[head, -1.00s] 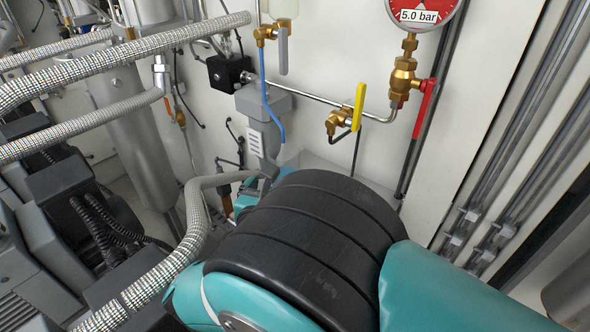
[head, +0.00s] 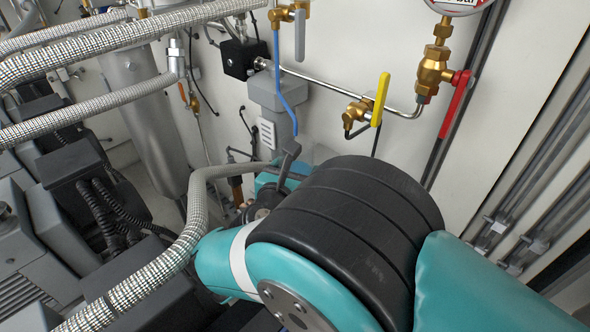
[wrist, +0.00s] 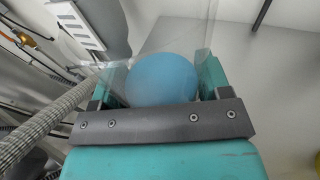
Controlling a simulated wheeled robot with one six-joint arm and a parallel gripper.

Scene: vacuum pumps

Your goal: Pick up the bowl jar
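In the wrist view a smooth blue rounded thing (wrist: 162,77), which looks like the bowl jar, sits between the two teal fingers of my gripper (wrist: 160,72). Faint clear edges show around it, and I cannot tell whether they belong to it. The fingers stand apart, one on each side, very close to its sides. Whether they press on it is not clear. In the head view my black and teal arm hides most of the gripper, and I cannot make out the jar surely there.
A ribbed grey hose (head: 195,215) runs close to the left of my arm. Behind stand a grey housing (head: 272,105), a yellow-handled valve (head: 380,99) and a red-handled valve (head: 455,103) on the white wall. Dark machinery (head: 75,170) fills the left.

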